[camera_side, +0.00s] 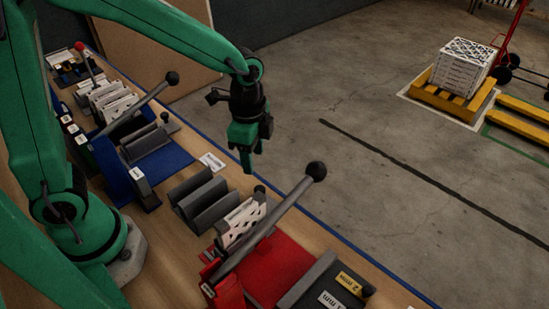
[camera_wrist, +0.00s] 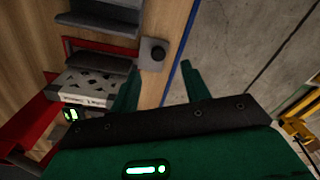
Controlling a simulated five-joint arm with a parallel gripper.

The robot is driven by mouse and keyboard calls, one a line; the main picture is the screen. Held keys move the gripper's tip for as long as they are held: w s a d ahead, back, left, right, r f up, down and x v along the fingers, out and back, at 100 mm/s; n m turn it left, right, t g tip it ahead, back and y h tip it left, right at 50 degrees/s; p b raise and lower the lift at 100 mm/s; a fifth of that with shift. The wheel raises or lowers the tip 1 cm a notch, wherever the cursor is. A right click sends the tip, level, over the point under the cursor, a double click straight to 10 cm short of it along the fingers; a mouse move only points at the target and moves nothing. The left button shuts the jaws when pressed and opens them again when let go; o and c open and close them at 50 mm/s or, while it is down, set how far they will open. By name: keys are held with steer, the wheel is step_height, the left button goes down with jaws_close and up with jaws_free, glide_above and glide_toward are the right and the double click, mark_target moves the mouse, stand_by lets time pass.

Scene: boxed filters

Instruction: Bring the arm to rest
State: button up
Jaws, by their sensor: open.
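My gripper (camera_side: 247,160) hangs from the green arm, pointing down, above the bench near its blue-edged far side. In the wrist view my gripper (camera_wrist: 160,80) shows two green fingers spread apart with nothing between them. It is open and empty, apart from the things on the bench. Below and beside it in the side view stands a grey slotted rack (camera_side: 200,198). A white boxed filter (camera_side: 243,222) with a triangle-patterned face stands by the red press, and it also shows in the wrist view (camera_wrist: 92,88).
A red lever press (camera_side: 275,268) with a black knob (camera_side: 316,171) rises at the front. A blue press (camera_side: 160,160) with a lever stands left. White filters (camera_side: 112,103) stand farther back. A boxed stack (camera_side: 463,65) sits on a yellow pallet (camera_side: 440,95) on the open floor.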

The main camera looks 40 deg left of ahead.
steer(key=s+a+r+n+t, duration=0.5)
steer(key=s+a+r+n, duration=0.5)
steer(key=s+r+n, duration=0.1)
steer(key=shift+s+a+r+n, duration=0.35)
steer(key=shift+r+n, duration=0.45)
steer(key=shift+r, duration=0.1)
stand_by(1.1)
